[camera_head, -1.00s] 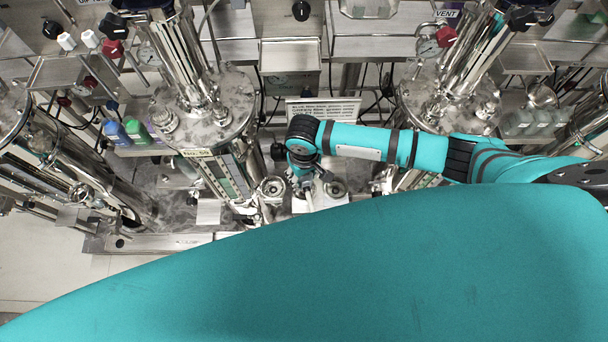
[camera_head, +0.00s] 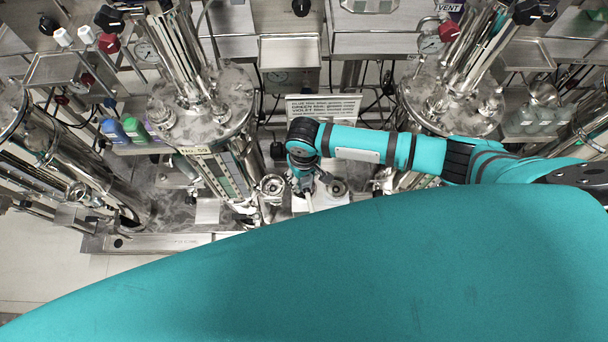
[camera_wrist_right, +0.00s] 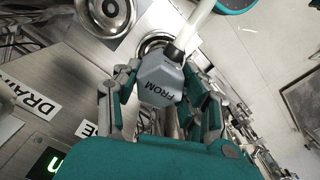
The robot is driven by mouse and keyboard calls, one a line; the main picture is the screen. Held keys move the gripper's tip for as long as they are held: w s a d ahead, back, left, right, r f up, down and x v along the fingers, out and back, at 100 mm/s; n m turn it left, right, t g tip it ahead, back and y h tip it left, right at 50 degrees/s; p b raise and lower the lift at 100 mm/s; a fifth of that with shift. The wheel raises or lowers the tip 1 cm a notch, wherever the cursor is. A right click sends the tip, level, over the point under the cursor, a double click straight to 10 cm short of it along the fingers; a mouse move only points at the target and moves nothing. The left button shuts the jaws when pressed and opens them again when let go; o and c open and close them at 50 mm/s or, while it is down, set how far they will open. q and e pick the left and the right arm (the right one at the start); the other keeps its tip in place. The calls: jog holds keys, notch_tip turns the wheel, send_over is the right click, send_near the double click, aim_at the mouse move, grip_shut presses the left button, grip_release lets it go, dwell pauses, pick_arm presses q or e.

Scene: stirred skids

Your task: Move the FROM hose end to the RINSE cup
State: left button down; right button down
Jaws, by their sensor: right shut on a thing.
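The FROM hose end is a grey faceted block (camera_wrist_right: 160,82) marked FROM, with a dark collar and a white hose (camera_wrist_right: 204,22). My right gripper (camera_wrist_right: 162,74) is shut on it in the right wrist view, a finger on each side. In the head view my right gripper (camera_head: 303,184) is small, between two round metal cups. One cup (camera_head: 272,186) is to its left and one (camera_head: 338,187) to its right. A round metal cup (camera_wrist_right: 153,43) shows partly behind the hose end. Which cup is RINSE cannot be read. My left gripper is not in view.
A DRAIN label (camera_wrist_right: 32,108) and a mostly hidden label ending in E (camera_wrist_right: 86,129) lie on the metal surface. Another metal cup (camera_wrist_right: 106,12) is at the top. Steel vessels (camera_head: 205,105) and (camera_head: 450,100) stand left and right. A printed sign (camera_head: 322,106) stands behind.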

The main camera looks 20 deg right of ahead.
jog(key=shift+f, duration=0.4)
jog(key=shift+f+b, duration=0.35)
jog(key=shift+f, duration=0.1)
jog(key=c, duration=0.6)
grip_release()
jog(key=shift+c, duration=0.2)
notch_tip(320, 180, up, 12)
jog(key=shift+f, duration=0.2)
jog(key=shift+r, duration=0.3)
notch_tip(320, 180, up, 13)
jog(key=p, duration=1.1)
